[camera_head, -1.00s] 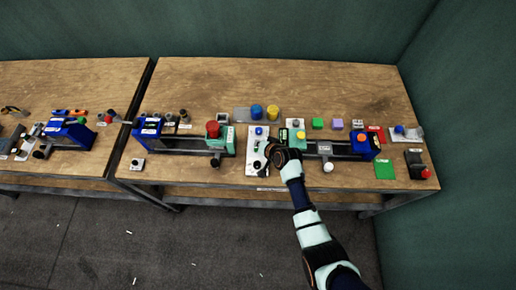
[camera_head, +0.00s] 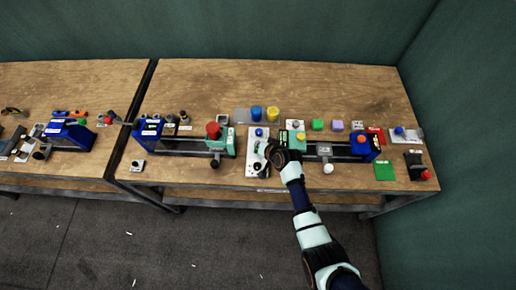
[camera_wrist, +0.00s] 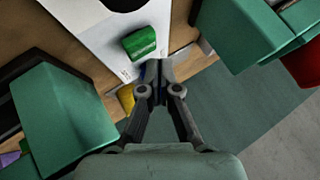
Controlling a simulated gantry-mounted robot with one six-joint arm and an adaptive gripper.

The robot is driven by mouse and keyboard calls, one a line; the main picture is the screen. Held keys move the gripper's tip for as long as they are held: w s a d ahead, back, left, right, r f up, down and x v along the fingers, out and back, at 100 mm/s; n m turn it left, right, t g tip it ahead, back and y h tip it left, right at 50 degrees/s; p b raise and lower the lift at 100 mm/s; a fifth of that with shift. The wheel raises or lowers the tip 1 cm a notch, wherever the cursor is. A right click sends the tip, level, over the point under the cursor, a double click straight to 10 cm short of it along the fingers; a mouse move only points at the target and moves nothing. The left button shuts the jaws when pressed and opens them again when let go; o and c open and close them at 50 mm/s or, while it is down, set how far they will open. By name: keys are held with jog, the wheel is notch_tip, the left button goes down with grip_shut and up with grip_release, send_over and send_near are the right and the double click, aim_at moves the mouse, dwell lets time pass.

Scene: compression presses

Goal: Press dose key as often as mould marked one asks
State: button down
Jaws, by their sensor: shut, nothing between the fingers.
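My gripper (camera_wrist: 158,72) is shut and empty, with its fingertips pointing down over a white panel (camera_wrist: 85,30). In the wrist view a green key (camera_wrist: 140,42) on the panel lies just beyond the fingertips. A yellow piece (camera_wrist: 127,98) shows beside the left finger, and a bit of blue is mostly hidden behind the fingertips. I cannot tell whether the tips touch anything. In the head view my gripper (camera_head: 268,152) covers part of the white panel (camera_head: 250,145), which has a blue button (camera_head: 258,132) at its far end. Mould markings are too small to read.
A press with a red knob (camera_head: 213,129) stands left of the panel, and another with an orange button (camera_head: 361,138) stands right. Blue (camera_head: 256,113) and yellow (camera_head: 272,113) cylinders are behind. Green (camera_head: 317,124) and purple (camera_head: 337,125) blocks sit back right. The table's rear is clear.

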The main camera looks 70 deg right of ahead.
jog(key=shift+f, duration=0.1)
jog(key=shift+f+b, duration=0.3)
jog(key=shift+f+b, duration=0.4)
jog(key=shift+f, duration=0.15)
dwell(0.7)
jog(key=shift+r, duration=0.1)
jog(key=shift+r+p, duration=0.85)
jog(key=shift+p, duration=0.05)
notch_tip(320, 180, up, 5)
jog(key=p, duration=0.5)
jog(key=shift+r, duration=0.1)
